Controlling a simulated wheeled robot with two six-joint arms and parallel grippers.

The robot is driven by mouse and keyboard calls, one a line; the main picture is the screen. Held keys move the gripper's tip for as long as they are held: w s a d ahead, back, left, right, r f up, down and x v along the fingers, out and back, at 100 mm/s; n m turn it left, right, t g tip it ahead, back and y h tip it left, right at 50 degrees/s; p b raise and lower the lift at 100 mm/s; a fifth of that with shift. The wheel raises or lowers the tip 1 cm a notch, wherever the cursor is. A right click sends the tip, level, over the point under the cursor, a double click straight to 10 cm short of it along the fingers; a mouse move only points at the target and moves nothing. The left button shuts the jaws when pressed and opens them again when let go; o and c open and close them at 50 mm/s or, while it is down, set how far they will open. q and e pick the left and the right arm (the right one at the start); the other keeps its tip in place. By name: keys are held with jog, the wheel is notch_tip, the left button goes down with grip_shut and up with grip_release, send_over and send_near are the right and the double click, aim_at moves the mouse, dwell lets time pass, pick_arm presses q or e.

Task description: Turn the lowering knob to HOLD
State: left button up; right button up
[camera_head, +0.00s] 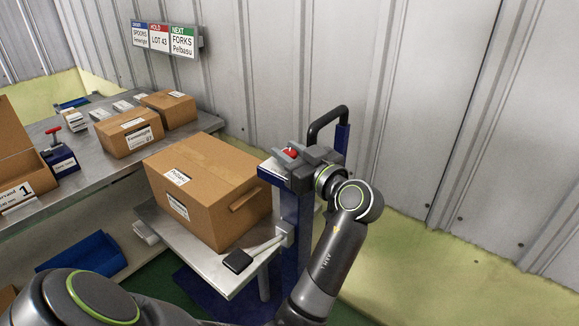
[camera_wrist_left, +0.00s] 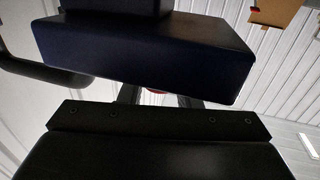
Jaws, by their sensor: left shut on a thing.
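The lowering knob (camera_head: 291,152) is a small red piece on the head of a blue lift post with a black push handle. My left gripper (camera_head: 294,157) is at the knob with its fingers shut on it. The fingers cover much of the knob, and no HOLD marking or knob angle can be read. In the left wrist view a sliver of the red knob (camera_wrist_left: 155,91) shows between the dark fingers, below a dark blue block (camera_wrist_left: 145,50) of the lift. My right gripper is not in view.
A large cardboard box (camera_head: 215,185) sits on the lift's metal platform (camera_head: 225,276), with a black pedal-like piece (camera_head: 238,261) at its front. A workbench (camera_head: 95,170) with smaller boxes stands at left. A sign (camera_head: 163,38) hangs on the corrugated wall. The floor at right is clear.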

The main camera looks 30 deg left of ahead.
pick_arm(q)
jog(key=shift+n+g+y+b, duration=0.4)
jog(key=shift+n+g+b, duration=0.7)
jog(key=shift+g, duration=0.8)
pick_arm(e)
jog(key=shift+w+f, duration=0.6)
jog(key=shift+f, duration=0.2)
pick_arm(q)
jog(key=shift+n+g, duration=0.3)
jog(key=shift+g, duration=0.1)
jog(key=o, duration=0.9)
jog(key=shift+c, duration=0.2)
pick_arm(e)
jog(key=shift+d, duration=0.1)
